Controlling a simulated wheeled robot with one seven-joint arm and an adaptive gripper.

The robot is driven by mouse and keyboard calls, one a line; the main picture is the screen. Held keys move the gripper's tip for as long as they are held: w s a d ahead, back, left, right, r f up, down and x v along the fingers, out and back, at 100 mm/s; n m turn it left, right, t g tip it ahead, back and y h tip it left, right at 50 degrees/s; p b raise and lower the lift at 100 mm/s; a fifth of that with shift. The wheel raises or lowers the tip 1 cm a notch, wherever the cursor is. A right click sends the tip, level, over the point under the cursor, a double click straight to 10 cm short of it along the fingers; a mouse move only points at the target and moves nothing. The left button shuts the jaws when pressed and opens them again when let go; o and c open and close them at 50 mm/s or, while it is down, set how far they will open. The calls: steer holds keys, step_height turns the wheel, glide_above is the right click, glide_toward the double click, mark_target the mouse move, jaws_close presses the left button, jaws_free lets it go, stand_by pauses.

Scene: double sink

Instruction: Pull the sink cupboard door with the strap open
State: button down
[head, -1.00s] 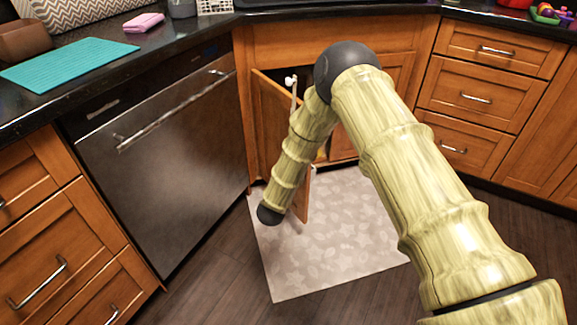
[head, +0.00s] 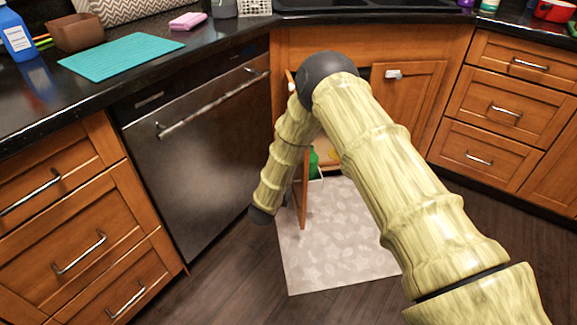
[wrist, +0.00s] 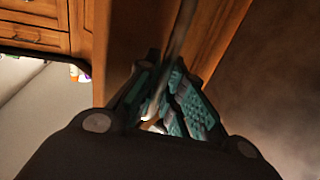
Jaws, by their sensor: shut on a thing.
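The sink cupboard door (head: 304,195) stands swung out from the cabinet, seen nearly edge-on beside my arm in the head view. My arm covers much of it. In the wrist view my gripper (wrist: 164,82) has its teal-padded fingers closed around a pale strap (wrist: 183,32). The strap runs up from between the fingers, next to brown wood. In the head view my gripper and the strap's held part are hidden behind my arm. The cupboard opening shows to the right of the door, with a green item (head: 314,161) inside.
A second sink cupboard door (head: 407,105), with a white fitting (head: 394,74) near its top, is closed on the right. A dishwasher (head: 205,150) stands close on the left. A pale patterned mat (head: 340,250) lies on the floor below. Drawers (head: 500,108) line the right.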

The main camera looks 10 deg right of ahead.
stand_by(0.3)
steer(key=c, duration=1.5)
jaws_free()
steer(key=v, duration=1.2)
steer(key=shift+f, duration=0.1)
